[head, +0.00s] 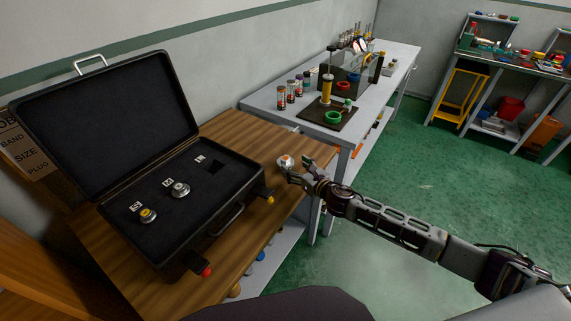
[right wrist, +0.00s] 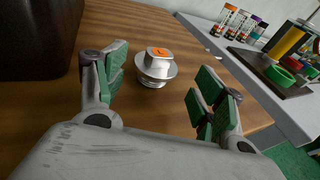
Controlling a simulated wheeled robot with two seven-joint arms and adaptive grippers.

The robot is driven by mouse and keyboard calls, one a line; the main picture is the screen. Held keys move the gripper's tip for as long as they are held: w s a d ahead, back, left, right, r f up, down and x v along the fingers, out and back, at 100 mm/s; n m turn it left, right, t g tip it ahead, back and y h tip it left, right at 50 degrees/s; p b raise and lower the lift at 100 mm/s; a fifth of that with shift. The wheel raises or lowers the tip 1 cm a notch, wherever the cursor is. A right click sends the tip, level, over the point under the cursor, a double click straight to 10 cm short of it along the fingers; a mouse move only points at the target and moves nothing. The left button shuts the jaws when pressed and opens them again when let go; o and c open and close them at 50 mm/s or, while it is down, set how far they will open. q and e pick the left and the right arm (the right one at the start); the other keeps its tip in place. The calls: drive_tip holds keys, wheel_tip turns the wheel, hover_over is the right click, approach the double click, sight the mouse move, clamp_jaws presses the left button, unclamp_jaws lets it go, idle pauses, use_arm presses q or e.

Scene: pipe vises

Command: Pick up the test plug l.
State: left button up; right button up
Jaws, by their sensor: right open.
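The test plug l (head: 285,161), a silver plug with a hex head and an orange top, stands on the wooden bench top to the right of the black case. In the right wrist view the plug (right wrist: 156,68) is upright, ahead of and between the green-padded fingers. My right gripper (head: 292,172) is open and empty, close to the plug at the bench's right end; I see no contact. In the wrist view the gripper (right wrist: 162,85) shows its two fingers spread wide. My left gripper is not in view.
The open black case (head: 227,173) holds two plugs, yellow-topped (head: 148,215) and white-topped (head: 180,189), and an empty square recess (head: 213,165). A grey table (head: 262,102) with canisters and a dark rig board (head: 327,118) stands beyond. Bare wood surrounds the plug.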

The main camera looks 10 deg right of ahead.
sight(288, 162)
drive_tip(key=shift+x, duration=2.45)
drive_tip(key=shift+s+a+f, duration=0.1)
drive_tip(key=shift+a+f, duration=0.05)
drive_tip(key=c, duration=0.8)
